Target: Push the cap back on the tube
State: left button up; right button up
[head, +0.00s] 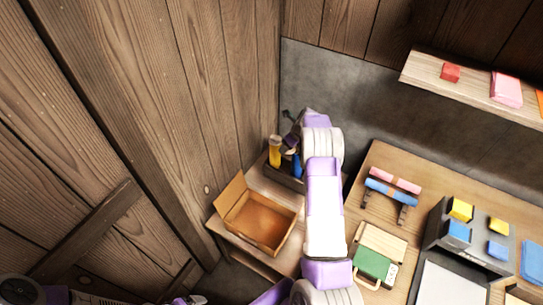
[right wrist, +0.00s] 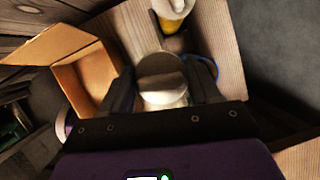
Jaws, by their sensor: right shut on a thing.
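My right gripper (right wrist: 162,88) is shut on a pale grey, round-topped piece (right wrist: 162,78), which looks like the cap. In the head view my right gripper (head: 291,141) is small and partly hidden by my wrist. A blue tube (head: 297,166) stands just below it; a blue curved edge (right wrist: 208,68) shows behind the right finger in the wrist view. Whether the held piece touches the blue tube is hidden. A yellow tube (head: 275,152) stands to the left, and shows with a white top in the wrist view (right wrist: 172,22). My left gripper (head: 187,300) is barely visible at the bottom edge.
The tubes stand in a dark holder (head: 284,178) in the corner by the wooden wall. An open cardboard box (head: 262,222) stands in front of it. To the right, a wooden table (head: 385,155) carries a blue and pink rack, a green item and a grey organiser.

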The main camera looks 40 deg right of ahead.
jog(key=d+r+m+h+p, duration=0.2)
jog(key=d+r+m, duration=0.15)
jog(key=d, duration=0.25)
jog(key=shift+m, duration=0.45)
jog(key=shift+s+f+b, duration=0.2)
jog(key=shift+f+b, duration=2.05)
jog(key=shift+f, duration=1.25)
jog(key=shift+f, duration=0.15)
jog(key=o, duration=1.1)
jog(key=shift+o, duration=0.2)
jog(key=shift+o, duration=0.5)
